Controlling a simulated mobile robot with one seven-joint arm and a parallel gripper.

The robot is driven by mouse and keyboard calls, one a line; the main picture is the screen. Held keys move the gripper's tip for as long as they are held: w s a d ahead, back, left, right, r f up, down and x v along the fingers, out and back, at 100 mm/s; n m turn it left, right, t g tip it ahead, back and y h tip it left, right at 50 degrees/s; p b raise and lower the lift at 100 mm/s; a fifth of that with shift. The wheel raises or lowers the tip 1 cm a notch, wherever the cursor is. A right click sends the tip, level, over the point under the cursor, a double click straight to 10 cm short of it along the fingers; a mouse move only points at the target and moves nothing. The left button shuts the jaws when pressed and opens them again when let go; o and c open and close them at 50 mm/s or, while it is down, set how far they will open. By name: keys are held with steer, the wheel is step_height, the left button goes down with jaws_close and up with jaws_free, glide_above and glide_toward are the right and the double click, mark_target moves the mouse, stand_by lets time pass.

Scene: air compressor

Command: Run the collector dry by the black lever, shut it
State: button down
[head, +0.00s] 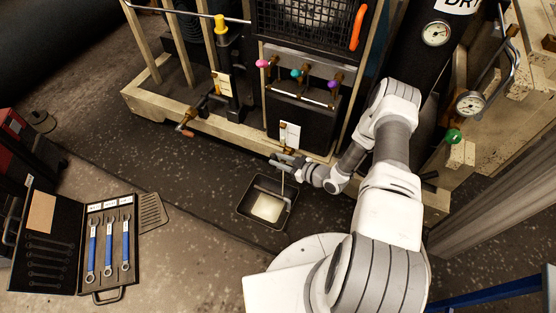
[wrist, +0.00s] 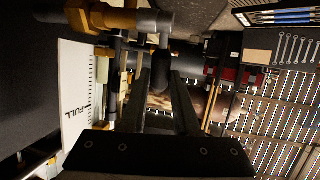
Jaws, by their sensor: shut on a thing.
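The collector (head: 295,113) is a black box low on the compressor frame, under three coloured knobs. A brass drain fitting hangs below it; its brass pipe (wrist: 118,18) crosses the top left of the wrist view. The black lever (wrist: 161,72) shows between my two fingers in the wrist view. My gripper (head: 284,161) is shut on the lever, just under the collector; it also shows in the wrist view (wrist: 165,88). In the head view the fingers hide most of the lever. A thin pale line drops from there into a black pan (head: 246,210) holding pale liquid (head: 267,207).
A white gauge card (wrist: 78,95) marked FULL stands beside the drain. Pink (head: 262,63), teal (head: 295,73) and purple (head: 334,84) knobs sit above the collector. An open wrench case (head: 110,285) lies at left. Floor left of the pan is clear.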

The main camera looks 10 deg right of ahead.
steer(key=shift+s+d+t+y, duration=0.25)
steer(key=shift+d+t+y, duration=0.15)
steer(key=shift+t+y, duration=0.15)
steer(key=c, duration=0.7)
jaws_free()
steer(key=shift+o, duration=0.2)
steer(key=p+v, duration=0.4)
steer(key=v, duration=1.3)
steer(key=shift+s+d+f, duration=0.2)
steer(key=shift+s, duration=0.1)
